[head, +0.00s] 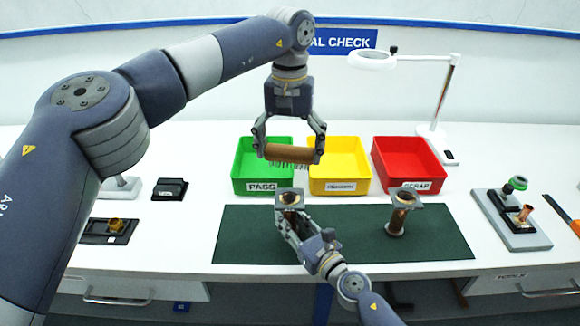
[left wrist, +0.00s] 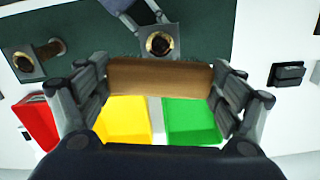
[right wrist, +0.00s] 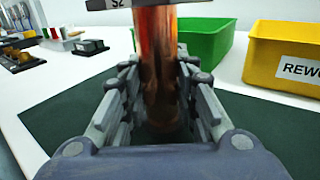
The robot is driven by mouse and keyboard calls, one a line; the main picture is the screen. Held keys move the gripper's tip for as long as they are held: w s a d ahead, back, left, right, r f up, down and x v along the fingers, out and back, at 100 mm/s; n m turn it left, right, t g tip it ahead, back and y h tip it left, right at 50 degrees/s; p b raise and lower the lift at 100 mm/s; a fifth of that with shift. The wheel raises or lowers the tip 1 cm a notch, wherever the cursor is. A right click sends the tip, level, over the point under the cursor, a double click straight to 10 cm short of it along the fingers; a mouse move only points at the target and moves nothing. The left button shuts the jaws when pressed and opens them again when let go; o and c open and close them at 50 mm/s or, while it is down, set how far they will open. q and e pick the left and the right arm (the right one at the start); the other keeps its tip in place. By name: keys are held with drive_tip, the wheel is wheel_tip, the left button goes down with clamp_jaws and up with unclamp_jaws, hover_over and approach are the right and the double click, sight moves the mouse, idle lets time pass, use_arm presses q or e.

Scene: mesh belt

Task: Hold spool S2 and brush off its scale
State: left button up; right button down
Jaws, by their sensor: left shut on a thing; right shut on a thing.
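Spool S2 (head: 289,199), a copper tube with a square grey flange on top, stands upright at the green mat (head: 240,240). My right gripper (head: 287,224) is shut around its tube below the flange. The left wrist view shows the handle (left wrist: 160,76) across the fingers. Scale is too small to make out.
A second flanged spool (head: 397,222) stands on the mat to the right. Green (head: 240,180), yellow (head: 341,186) and red (head: 405,184) bins stand behind the mat. A ring lamp (head: 373,60) is at the back right. A grey fixture (head: 512,228) is at the right.

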idle(0.3)
drive_tip(key=c, duration=1.2)
unclamp_jaws()
drive_tip(key=shift+d, duration=0.1)
